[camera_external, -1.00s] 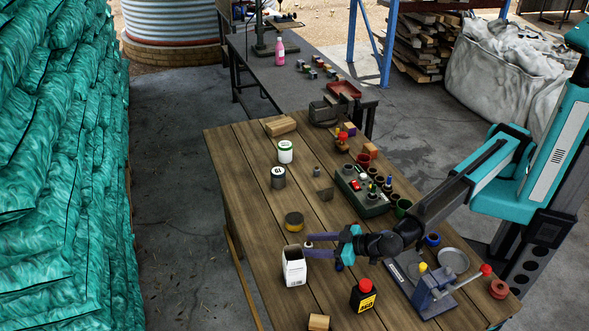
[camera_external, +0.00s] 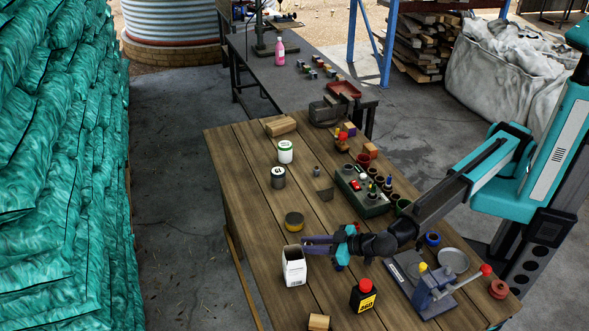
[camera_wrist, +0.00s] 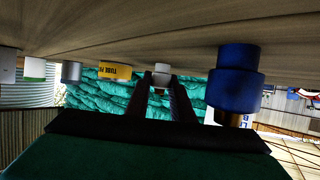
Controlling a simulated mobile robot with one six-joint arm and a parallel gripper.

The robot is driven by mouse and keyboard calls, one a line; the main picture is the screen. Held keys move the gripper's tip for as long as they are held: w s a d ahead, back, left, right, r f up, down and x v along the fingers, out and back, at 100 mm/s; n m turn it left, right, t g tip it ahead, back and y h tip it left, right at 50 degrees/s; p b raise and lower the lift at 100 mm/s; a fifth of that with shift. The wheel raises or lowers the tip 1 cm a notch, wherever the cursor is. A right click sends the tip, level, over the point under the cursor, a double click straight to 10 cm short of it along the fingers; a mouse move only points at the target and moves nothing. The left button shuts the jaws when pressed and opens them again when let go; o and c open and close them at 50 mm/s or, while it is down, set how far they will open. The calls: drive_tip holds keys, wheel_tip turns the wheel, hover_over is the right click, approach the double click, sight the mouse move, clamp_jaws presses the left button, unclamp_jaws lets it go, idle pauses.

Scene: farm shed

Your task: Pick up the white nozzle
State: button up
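A small pale nozzle (camera_wrist: 161,73) shows in the wrist view, straight ahead of my fingers and lined up with the gap between them. It looks light grey to white; I cannot tell whether the fingertips touch it. My gripper (camera_wrist: 162,88) is open, with a clear gap between its two dark fingers. In the external view my gripper (camera_external: 318,244) is low over the near half of the wooden table, pointing left, just beside the open white carton (camera_external: 293,270). I cannot make out the nozzle there; the gripper or carton may hide it.
A blue object (camera_wrist: 234,80) stands close right of my fingers in the wrist view. The yellow tin (camera_external: 294,221) is beyond the gripper. A black bottle with a red cap (camera_external: 363,297) and a bench press (camera_external: 435,292) stand nearer. The left table edge (camera_external: 228,215) is mostly clear.

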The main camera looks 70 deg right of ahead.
sight(309, 242)
drive_tip(key=shift+r, duration=0.15)
clamp_jaws()
drive_tip(key=shift+r+b, duration=1.3)
drive_tip(key=shift+r, duration=3.55)
